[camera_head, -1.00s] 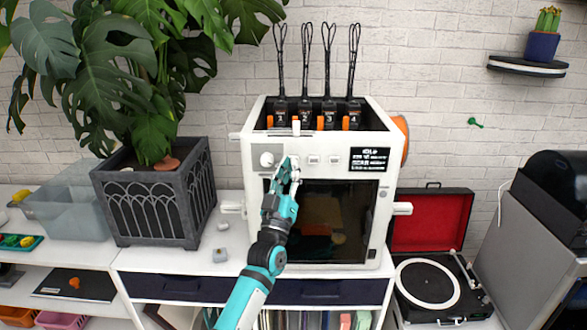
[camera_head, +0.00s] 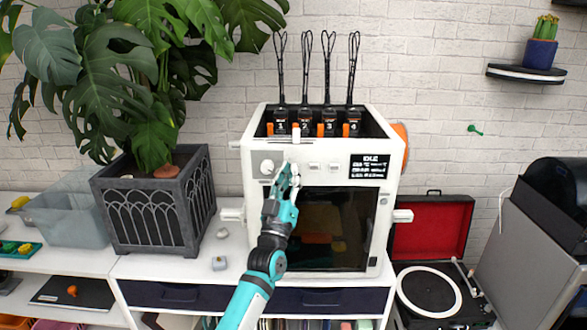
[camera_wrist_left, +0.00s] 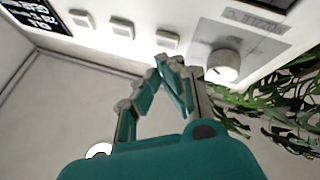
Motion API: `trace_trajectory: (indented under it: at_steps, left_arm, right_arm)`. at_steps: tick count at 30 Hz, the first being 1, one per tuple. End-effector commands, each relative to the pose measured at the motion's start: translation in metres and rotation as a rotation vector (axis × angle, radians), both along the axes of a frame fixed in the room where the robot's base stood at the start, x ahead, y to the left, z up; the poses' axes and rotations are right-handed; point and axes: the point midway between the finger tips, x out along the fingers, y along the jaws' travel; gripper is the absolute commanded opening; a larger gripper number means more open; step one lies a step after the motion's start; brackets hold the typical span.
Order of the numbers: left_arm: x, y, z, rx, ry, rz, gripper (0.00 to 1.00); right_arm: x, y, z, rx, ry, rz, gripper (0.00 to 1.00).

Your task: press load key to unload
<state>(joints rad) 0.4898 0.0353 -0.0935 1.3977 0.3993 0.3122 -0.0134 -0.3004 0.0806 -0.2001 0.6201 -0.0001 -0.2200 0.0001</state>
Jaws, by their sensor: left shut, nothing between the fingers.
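The white printer (camera_head: 323,180) stands on the shelf unit, with a knob (camera_head: 267,167), a row of small white keys and a dark screen (camera_head: 370,167) on its front panel. The screen's top line looks like "IDLE". Key labels are too small to read, so I cannot tell which is the load key. My left gripper (camera_head: 287,167) is shut and empty, at the panel just right of the knob. In the left wrist view its fingertips (camera_wrist_left: 174,64) are close below the key nearest the knob (camera_wrist_left: 167,40); contact is unclear. My right gripper is not seen.
Several orange-marked numbered modules (camera_head: 304,124) sit in the printer's open top. A large potted plant (camera_head: 155,205) stands at left. A record player (camera_head: 430,285) with a red-lined lid is at right. Small pieces (camera_head: 219,263) lie on the shelf before the plant.

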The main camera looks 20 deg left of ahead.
Motion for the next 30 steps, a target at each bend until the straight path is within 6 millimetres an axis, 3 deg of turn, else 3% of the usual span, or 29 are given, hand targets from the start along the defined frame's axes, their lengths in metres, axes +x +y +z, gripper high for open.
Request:
trace_trajectory:
  at_steps: [30]
  left_arm:
    - [0.0081, 0.0023, 0.0004, 0.0, 0.0, 0.0, 0.0]
  right_arm:
    - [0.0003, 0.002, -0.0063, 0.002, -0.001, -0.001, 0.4]
